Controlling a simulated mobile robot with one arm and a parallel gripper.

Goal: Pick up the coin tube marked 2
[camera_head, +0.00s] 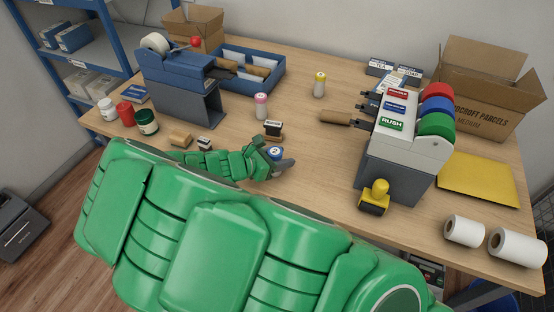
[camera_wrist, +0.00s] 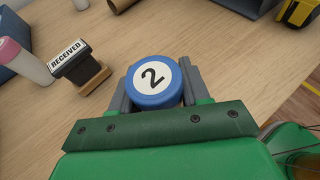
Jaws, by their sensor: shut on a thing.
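The coin tube marked 2 has a blue cap with a white disc and a black 2 on it. In the wrist view the tube (camera_wrist: 153,80) stands between the two grey fingers of my gripper (camera_wrist: 153,88), which are shut on it. In the head view the tube (camera_head: 275,152) shows only as a small blue and white top at the end of my green arm, with my gripper (camera_head: 277,162) around it. The tube's lower part is hidden, so I cannot tell whether it touches the counter.
A RECEIVED stamp (camera_wrist: 77,68) stands just left of my gripper, with a pink-capped tube (camera_head: 261,106) beyond it. A yellow-capped tube (camera_head: 319,84) stands further back. Bare counter lies between.

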